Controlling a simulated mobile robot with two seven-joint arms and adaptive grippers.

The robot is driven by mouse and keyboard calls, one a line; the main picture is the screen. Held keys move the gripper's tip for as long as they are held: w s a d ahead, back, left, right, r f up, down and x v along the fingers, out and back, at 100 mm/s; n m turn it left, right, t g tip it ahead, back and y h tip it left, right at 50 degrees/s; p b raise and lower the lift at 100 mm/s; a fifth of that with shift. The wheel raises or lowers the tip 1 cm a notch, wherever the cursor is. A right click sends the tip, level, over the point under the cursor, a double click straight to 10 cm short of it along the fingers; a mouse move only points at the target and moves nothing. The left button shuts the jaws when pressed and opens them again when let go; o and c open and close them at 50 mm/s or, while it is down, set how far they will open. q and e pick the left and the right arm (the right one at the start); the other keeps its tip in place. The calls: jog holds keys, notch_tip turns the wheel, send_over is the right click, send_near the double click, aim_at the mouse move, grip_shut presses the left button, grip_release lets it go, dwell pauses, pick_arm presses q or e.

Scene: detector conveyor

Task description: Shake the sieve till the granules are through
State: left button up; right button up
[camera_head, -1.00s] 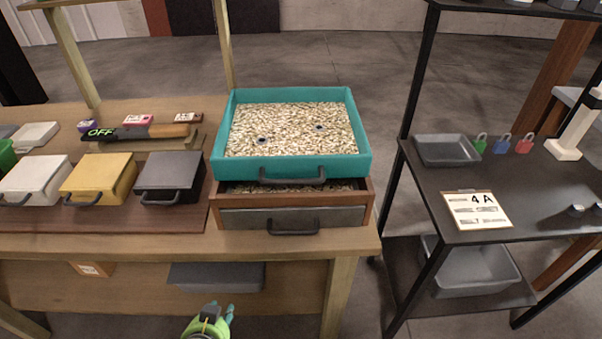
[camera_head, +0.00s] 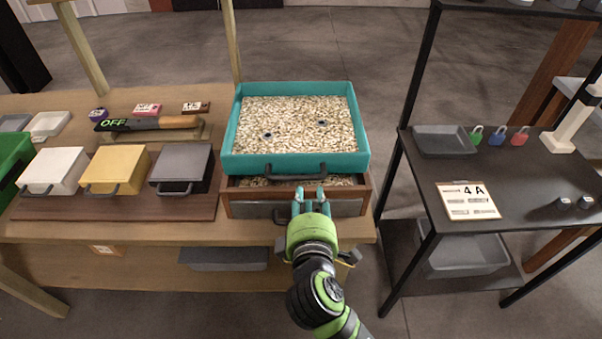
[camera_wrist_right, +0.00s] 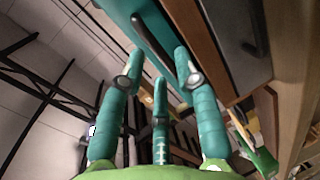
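The teal sieve (camera_head: 294,163), a square tray with a dark front handle (camera_head: 295,176), sits on a wooden box with a grey drawer front (camera_head: 345,208). Pale granules (camera_head: 290,122) cover its floor, with two small dark pieces among them. More granules (camera_head: 262,182) show in the box below. My right gripper (camera_head: 309,192) is just in front of the sieve's handle, its fingers spread and empty. In the right wrist view the open fingers (camera_wrist_right: 158,66) point toward the handle (camera_wrist_right: 150,42), apparently not closed on it. My left gripper is out of view.
White, yellow and dark grey lidded boxes (camera_head: 180,168) stand left of the sieve. Behind them is a bar marked OFF (camera_head: 150,124). A black shelf at right holds a grey tray (camera_head: 446,141), padlocks (camera_head: 497,136) and a 4A card (camera_head: 468,200).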

aim_at(304, 177)
jog(key=shift+n, duration=0.3)
jog(key=x, duration=0.2)
jog(key=r+p+x, duration=0.1)
jog(key=x, duration=0.1)
jog(key=a+x, duration=0.1)
jog(key=x, duration=0.2)
jog(key=shift+w+r, duration=0.15)
jog(key=shift+w, duration=0.05)
grip_shut()
